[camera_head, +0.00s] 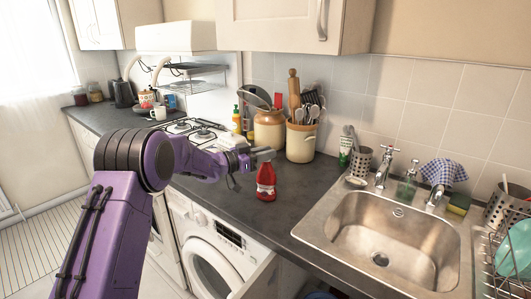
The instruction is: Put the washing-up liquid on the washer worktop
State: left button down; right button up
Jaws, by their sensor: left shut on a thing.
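The washing-up liquid, a red bottle (266,184) with a pale label too small to read, is upright at the front part of the dark washer worktop (225,195). My left gripper (258,158) reaches in from the left and is shut on the bottle's top. The fingers partly hide the cap. The bottle's base is over the worktop, close to its surface; I cannot tell whether it touches. The white washer (208,250) with its round door is under this counter. My right gripper is not in view.
The steel sink (385,245) lies to the right. Stoneware jars, including a utensil pot (301,143), stand behind the bottle against the tiles. The hob (195,132) is at the back left. Bare worktop lies around the bottle, left and right. A dish rack (510,260) is far right.

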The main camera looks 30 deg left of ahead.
pick_arm(q)
jog(key=c, duration=1)
grip_release()
jog(key=shift+f, duration=0.1)
jog(key=shift+s+a, duration=0.1)
jog(key=shift+s, duration=0.1)
jog(key=b+v, duration=0.2)
jog(key=v, duration=0.9)
jog(key=shift+s+b, duration=0.3)
jog(key=shift+a, duration=0.1)
